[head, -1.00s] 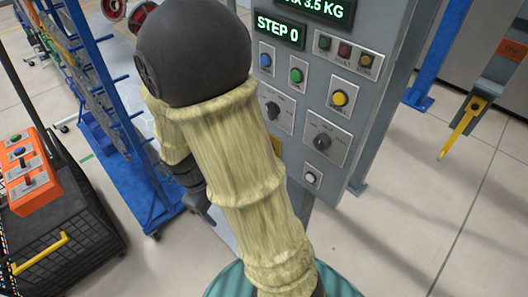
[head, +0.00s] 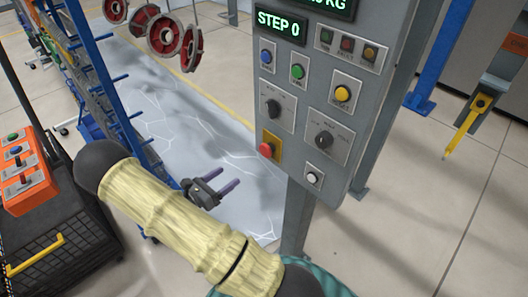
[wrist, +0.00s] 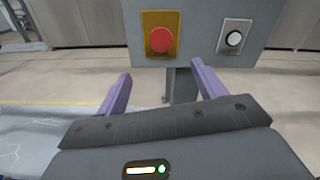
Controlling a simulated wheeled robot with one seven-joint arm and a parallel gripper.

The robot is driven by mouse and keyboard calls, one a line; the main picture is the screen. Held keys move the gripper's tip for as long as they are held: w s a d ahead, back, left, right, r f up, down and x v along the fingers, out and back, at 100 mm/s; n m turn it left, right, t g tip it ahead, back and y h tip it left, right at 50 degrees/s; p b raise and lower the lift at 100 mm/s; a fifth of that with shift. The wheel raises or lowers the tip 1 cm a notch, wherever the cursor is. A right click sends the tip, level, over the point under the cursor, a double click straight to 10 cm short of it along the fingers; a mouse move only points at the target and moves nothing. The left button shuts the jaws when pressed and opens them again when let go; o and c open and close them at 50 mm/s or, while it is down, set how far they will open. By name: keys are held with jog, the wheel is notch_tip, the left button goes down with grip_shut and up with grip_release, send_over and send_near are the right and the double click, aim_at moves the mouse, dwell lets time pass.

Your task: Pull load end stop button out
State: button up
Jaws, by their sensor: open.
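The red stop button (head: 267,150) sits on a yellow plate at the lower left of the grey control panel (head: 310,100). In the wrist view the red button (wrist: 161,39) is ahead of my gripper, above the gap between the fingers and left of its middle. I cannot read a label on it. My gripper (head: 232,186) is open and empty, left of and a little below the button, apart from the panel. Its two purple fingers (wrist: 160,88) stand wide apart in the wrist view.
A white button (wrist: 234,39) is right of the red one. Knobs and coloured buttons fill the panel above, under a display reading STEP 0. A blue rack (head: 95,65) and an orange control box (head: 22,170) stand left. Red wheels (head: 167,34) hang at the back.

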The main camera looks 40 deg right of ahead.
jog(key=p, duration=0.6)
send_near(264, 151)
jog(key=d, duration=0.6)
jog(key=w+d, duration=0.1)
jog(key=d, duration=0.2)
jog(key=shift+r, duration=0.15)
jog(key=shift+d, duration=0.6)
